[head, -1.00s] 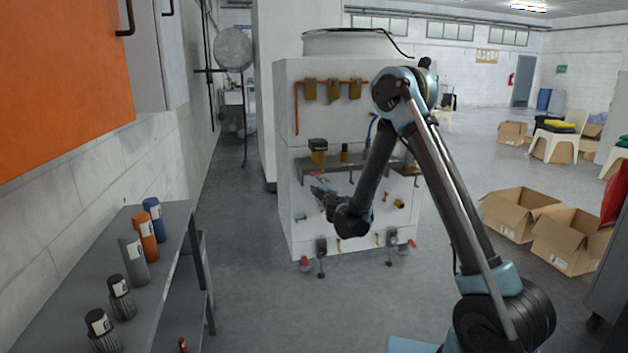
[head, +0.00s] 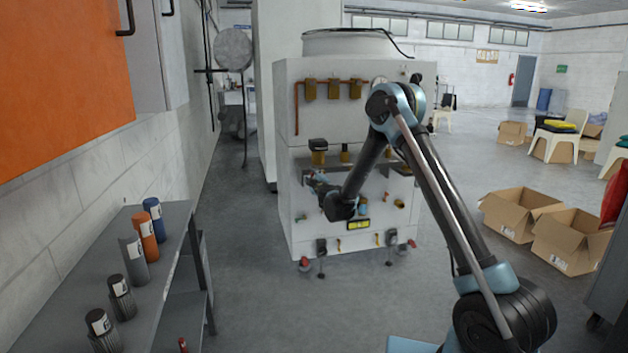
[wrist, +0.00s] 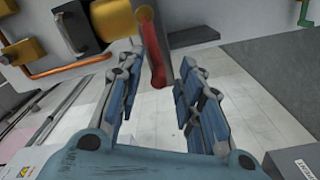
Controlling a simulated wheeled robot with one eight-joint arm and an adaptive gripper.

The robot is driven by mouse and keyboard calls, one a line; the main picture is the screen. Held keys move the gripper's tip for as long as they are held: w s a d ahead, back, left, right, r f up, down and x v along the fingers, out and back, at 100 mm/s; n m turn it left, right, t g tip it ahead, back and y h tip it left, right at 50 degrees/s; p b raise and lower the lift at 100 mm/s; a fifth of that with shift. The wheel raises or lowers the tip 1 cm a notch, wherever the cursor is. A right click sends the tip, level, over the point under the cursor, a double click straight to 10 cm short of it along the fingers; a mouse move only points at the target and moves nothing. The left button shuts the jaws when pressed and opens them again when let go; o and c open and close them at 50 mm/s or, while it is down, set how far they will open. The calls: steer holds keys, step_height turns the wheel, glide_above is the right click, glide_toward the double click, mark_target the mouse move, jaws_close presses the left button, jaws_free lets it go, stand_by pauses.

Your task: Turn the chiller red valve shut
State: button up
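The red valve handle (wrist: 153,50) shows in the wrist view as a long red lever. My gripper (wrist: 162,65) is open, and I see no clear contact with the lever. In the head view my gripper (head: 315,182) is in front of the left part of the white chiller cabinet (head: 300,230). I cannot make out the red lever there; the gripper and wrist cover part of the front.
Brass valves (head: 333,89) on a copper pipe run across the cabinet's upper front. A grey shelf (head: 165,300) with several bottles stands at the left. Open cardboard boxes (head: 520,212) lie at the right. The floor before the cabinet is clear.

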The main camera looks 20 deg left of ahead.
jaws_close()
steer(key=shift+f, duration=0.1)
stand_by(0.6)
steer(key=w+d+f+n, duration=0.3)
steer(key=d+f+n, duration=0.2)
steer(key=n, duration=1.3)
steer(key=shift+w+d+f, duration=0.15)
steer(key=shift+w+f, duration=0.05)
steer(key=shift+f, duration=0.15)
stand_by(0.3)
